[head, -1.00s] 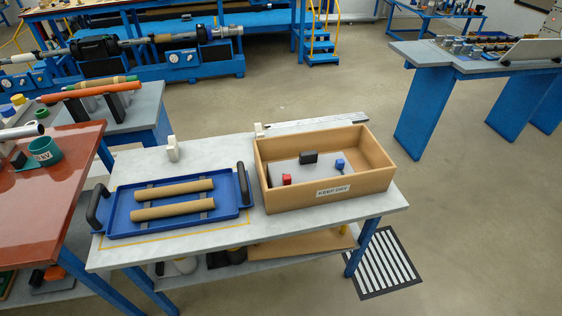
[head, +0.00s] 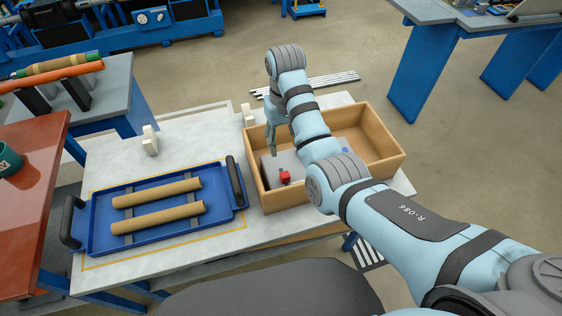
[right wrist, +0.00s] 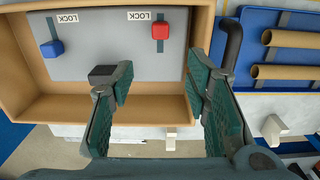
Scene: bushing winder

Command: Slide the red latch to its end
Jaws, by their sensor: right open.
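The red latch (head: 285,177) is a small red block on the grey panel (right wrist: 120,40) inside the cardboard-brown box. In the right wrist view the red latch (right wrist: 160,30) sits on a dark slot, near a LOCK label; the slot shows mostly below it. A blue latch (right wrist: 52,48) sits on another slot to the left with its own LOCK label. My right gripper (right wrist: 161,82) is open and empty, its fingers apart and pointing at the panel below the red latch. In the head view my right gripper (head: 272,140) is over the box's left part. My left gripper is not in view.
A black block (right wrist: 103,74) stands on the panel beside one fingertip. The box walls (head: 265,195) surround the panel. A blue tray (head: 100,240) with two brown tubes lies left of the box. A white block (head: 150,140) stands behind the tray.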

